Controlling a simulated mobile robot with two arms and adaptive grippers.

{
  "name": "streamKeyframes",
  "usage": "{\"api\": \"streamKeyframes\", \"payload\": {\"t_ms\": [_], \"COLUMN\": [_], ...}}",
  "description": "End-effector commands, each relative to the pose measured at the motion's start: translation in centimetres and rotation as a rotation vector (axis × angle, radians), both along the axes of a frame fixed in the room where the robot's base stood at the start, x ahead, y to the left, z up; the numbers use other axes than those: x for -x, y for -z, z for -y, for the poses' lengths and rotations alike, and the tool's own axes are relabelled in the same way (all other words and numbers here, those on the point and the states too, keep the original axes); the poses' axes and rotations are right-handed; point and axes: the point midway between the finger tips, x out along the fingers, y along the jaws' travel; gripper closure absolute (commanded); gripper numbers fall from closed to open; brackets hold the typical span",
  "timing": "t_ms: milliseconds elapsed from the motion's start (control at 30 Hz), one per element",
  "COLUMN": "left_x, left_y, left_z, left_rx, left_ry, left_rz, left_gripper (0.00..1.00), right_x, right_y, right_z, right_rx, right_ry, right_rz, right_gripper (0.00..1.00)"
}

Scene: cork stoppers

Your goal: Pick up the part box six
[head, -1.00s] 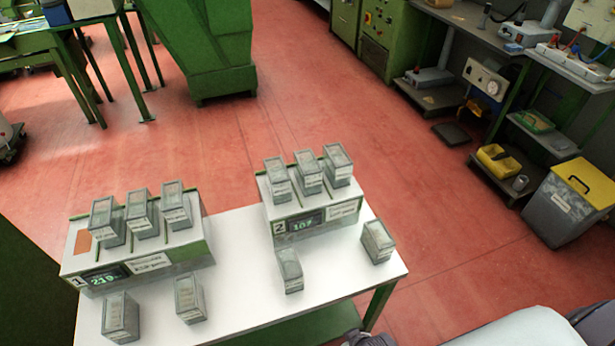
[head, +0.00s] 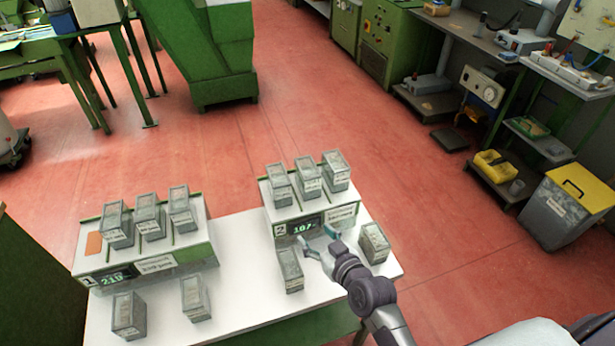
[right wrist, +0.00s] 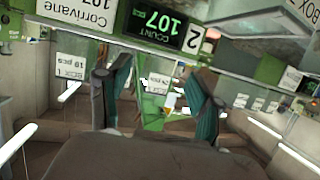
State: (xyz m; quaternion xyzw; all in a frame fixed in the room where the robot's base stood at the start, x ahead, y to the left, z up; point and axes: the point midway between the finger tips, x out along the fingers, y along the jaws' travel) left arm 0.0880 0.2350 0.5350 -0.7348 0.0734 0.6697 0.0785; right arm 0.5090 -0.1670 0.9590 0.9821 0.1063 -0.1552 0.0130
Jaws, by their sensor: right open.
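Several grey, clear-walled part boxes are in the head view; their numbers are too small there to tell which is box six. One box (head: 290,270) stands on the white table just left of my right gripper (head: 317,235), and another box (head: 374,243) stands to its right. My right gripper is open and empty in front of the stand marked 2 (head: 345,217). My left gripper is out of view.
Three boxes sit on stand 2 and three on the stand marked 1 (head: 155,262). Two more boxes (head: 129,315) (head: 195,298) stand at the table's front left. The white table (head: 245,310) has bare room between them. Red floor lies beyond.

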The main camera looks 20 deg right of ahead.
Motion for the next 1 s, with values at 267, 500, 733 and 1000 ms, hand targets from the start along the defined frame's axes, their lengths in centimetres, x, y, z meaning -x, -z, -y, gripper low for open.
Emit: {"api": "streamKeyframes", "payload": {"t_ms": [267,500,733,1000], "left_x": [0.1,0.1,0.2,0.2], "left_y": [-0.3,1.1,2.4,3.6], "left_z": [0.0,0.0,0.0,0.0], "left_rx": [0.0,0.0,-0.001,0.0], "left_ry": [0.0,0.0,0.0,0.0], "left_rz": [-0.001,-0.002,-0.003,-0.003], "left_gripper": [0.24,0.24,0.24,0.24], "right_x": [-4.6,-8.4,-12.3,-14.4], "right_y": [-6.0,-6.2,-6.1,-5.8], "right_z": [3.1,3.3,3.2,3.2], "right_rx": [-0.033,-0.034,-0.033,-0.034], "right_ry": [0.169,0.184,0.183,0.182], "right_rz": [0.295,0.316,0.313,0.312], "right_gripper": [0.35,0.35,0.35,0.35]}}
